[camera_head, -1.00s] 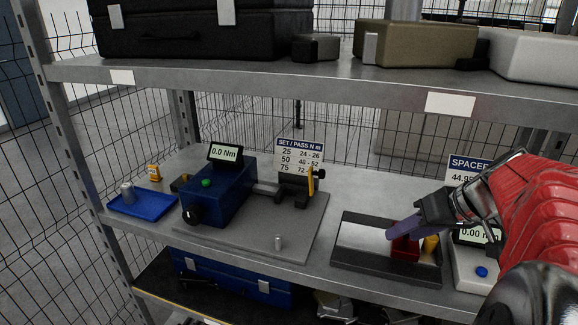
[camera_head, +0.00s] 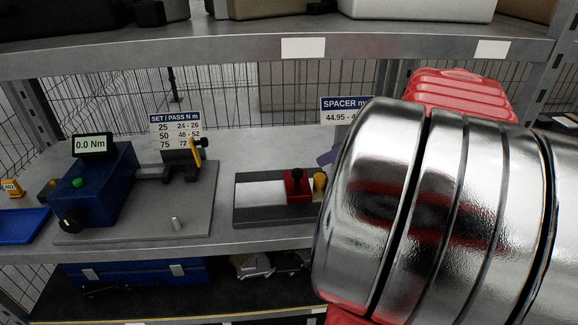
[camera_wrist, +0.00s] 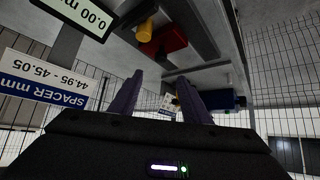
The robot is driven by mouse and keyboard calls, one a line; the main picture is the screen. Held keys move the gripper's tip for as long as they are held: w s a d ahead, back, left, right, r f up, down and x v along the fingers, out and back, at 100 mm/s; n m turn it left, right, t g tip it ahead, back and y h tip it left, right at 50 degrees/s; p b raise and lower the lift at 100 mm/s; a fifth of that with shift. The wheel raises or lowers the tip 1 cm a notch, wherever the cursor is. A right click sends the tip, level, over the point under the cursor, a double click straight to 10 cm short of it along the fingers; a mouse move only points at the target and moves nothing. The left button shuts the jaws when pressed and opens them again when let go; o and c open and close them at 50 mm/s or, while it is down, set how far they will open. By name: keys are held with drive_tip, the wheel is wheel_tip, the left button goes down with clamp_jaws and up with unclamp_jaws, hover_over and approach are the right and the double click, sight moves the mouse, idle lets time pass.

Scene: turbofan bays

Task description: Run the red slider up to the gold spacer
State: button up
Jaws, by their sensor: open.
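The red slider (camera_head: 298,187) with a black knob on top sits on the grey-and-black slide fixture (camera_head: 258,203) on the shelf. The gold spacer (camera_head: 320,182) stands just right of it; they look close together, but I cannot tell if they touch. In the wrist view the red slider (camera_wrist: 168,42) and the gold spacer (camera_wrist: 145,32) lie beyond the fingers, toward the top. My gripper (camera_wrist: 156,95) is open and empty, its two purple fingers apart. In the head view my arm hides most of it; a bit of purple finger shows behind the spacer.
A blue torque tester (camera_head: 95,187) with a 0.0 Nm display stands on the left. A spacer sign (camera_head: 346,108) reads 44.95 to about 45.05 mm. A readout (camera_wrist: 90,14) shows 0.00 in the wrist view. An upper shelf (camera_head: 230,53) runs above; mesh fencing stands behind.

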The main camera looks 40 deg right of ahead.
sight(301, 170)
drive_tip(key=x, duration=1.3)
drive_tip(key=shift+w+a+f, duration=0.1)
drive_tip(key=shift+w+f, duration=0.2)
drive_tip(key=c, duration=0.9)
drive_tip(key=shift+s+d, duration=0.3)
drive_tip(key=shift+d, duration=0.2)
drive_tip(key=o, duration=0.9)
